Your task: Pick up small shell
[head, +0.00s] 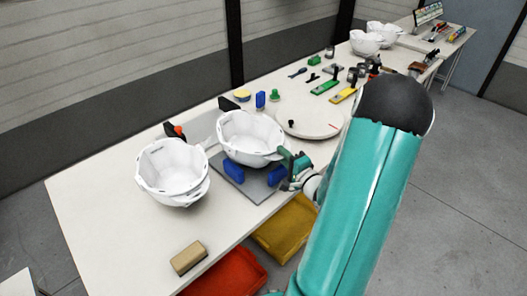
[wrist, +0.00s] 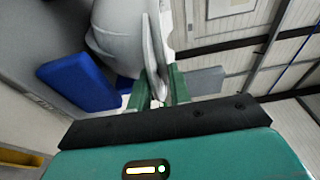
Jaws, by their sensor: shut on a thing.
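A white helmet shell (head: 250,138) is at a grey plate (head: 259,189) with blue blocks (head: 234,172) on the table. I cannot tell whether it rests on the plate or is slightly above it. My gripper (head: 290,165) is at its right front side, green fingers shut on its rim. In the wrist view the shell (wrist: 120,38) fills the upper middle, its thin edge between the fingers of my gripper (wrist: 158,88). A second white shell group (head: 172,172), seemingly nested shells, stands to the left, apart from my gripper.
A round light turntable (head: 310,121) lies behind the gripper. Tools and a sponge-like tan block (head: 188,258) lie on the table (head: 95,200). A red bin (head: 225,275) and a yellow bin (head: 288,228) are below the front edge. More white shells (head: 366,42) stand far back.

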